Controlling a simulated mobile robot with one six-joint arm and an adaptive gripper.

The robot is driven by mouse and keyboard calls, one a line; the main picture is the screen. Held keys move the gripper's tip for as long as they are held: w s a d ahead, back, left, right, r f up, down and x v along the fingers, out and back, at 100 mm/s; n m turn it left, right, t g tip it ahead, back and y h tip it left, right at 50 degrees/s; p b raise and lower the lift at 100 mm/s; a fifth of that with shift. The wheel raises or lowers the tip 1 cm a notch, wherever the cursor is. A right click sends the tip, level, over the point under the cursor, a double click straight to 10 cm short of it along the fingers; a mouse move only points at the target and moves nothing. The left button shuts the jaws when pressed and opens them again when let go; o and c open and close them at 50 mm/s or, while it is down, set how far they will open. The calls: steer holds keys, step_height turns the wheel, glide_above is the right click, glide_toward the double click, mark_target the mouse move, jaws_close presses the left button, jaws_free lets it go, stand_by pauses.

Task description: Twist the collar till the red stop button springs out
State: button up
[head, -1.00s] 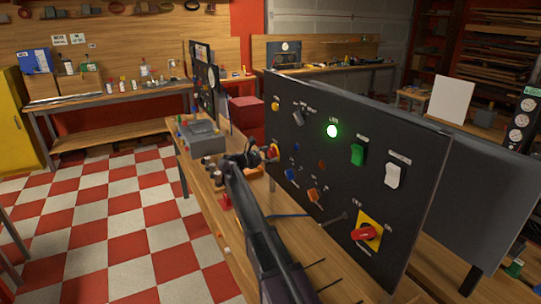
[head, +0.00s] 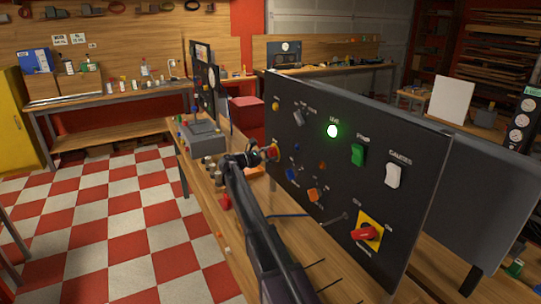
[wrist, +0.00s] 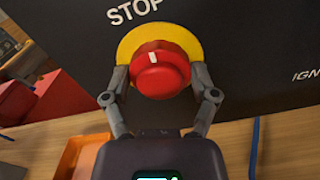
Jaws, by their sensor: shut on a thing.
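The red stop button (wrist: 160,72) sits on a round yellow plate (wrist: 190,38) on the dark panel, under the word STOP. It carries a short white mark at its top, nearly upright in the wrist view. My gripper (wrist: 160,80) has one finger on each side of the button's red head and is shut on it. I cannot make out a separate collar; it may be hidden behind the red head. In the head view the button (head: 273,152) shows small at the panel's left edge, with my gripper (head: 262,154) at it.
An orange tray (wrist: 82,155) lies on the bench below the button. A grey box (head: 205,138) stands further back.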

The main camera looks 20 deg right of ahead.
steer(key=shift+m, duration=3.2)
steer(key=o, duration=1)
steer(key=shift+d, duration=0.1)
steer(key=s+a, duration=0.2)
steer(key=a, duration=1)
steer(key=shift+s, duration=0.15)
steer(key=shift+d, duration=0.1)
